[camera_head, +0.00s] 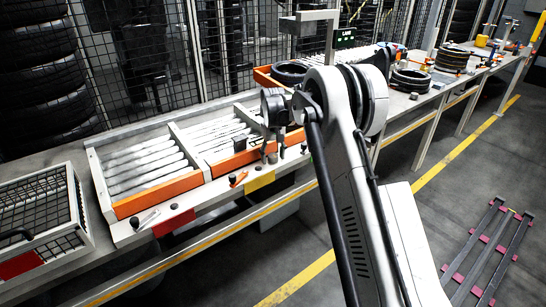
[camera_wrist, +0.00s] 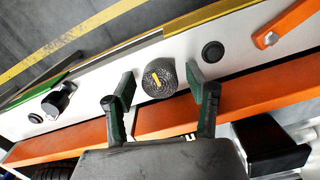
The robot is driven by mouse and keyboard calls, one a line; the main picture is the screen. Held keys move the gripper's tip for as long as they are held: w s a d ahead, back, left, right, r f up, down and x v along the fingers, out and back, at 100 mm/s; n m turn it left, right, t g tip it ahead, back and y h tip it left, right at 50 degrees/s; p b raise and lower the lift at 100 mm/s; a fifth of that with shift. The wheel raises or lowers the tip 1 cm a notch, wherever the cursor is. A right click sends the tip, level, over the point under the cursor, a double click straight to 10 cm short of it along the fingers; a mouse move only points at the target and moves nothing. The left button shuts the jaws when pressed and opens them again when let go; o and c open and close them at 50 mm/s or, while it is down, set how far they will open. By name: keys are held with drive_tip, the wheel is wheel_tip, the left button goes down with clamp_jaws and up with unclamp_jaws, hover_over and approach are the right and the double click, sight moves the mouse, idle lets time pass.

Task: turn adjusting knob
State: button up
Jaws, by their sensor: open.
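In the wrist view, my gripper (camera_wrist: 160,75) is open, with one green-padded finger on each side of the knob. A small gap shows between each fingertip and the knob. In the head view, my gripper (camera_head: 272,151) points down over the ledge by the orange rail. The knob is too small and too covered there to make out clearly.
An orange lever (camera_wrist: 266,39) and a round black button (camera_wrist: 212,51) lie to the right in the wrist view. A black switch (camera_wrist: 56,101) stands to the left. The orange rail (camera_wrist: 245,95) runs close by the fingers. Tyres (camera_head: 411,79) lie farther along the line.

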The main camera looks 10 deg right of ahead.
sight(273, 156)
wheel_tip(273, 156, up, 12)
idle(0.6)
drive_tip(key=s+r+m+t, duration=0.1)
drive_tip(key=s+r+t, duration=0.1)
drive_tip(key=s+r, duration=0.75)
drive_tip(key=s+r+t, duration=0.1)
drive_tip(key=s+r, duration=0.5)
drive_tip(key=s, duration=0.7)
drive_tip(key=s+f+t, duration=0.2)
drive_tip(key=s+f, duration=0.2)
drive_tip(key=s, duration=0.9)
drive_tip(key=s+f+m+t, duration=0.1)
drive_tip(key=s+f, duration=0.3)
drive_tip(key=s, duration=0.9)
drive_tip(key=shift+s+t, duration=0.4)
drive_tip(key=shift+t, duration=0.2)
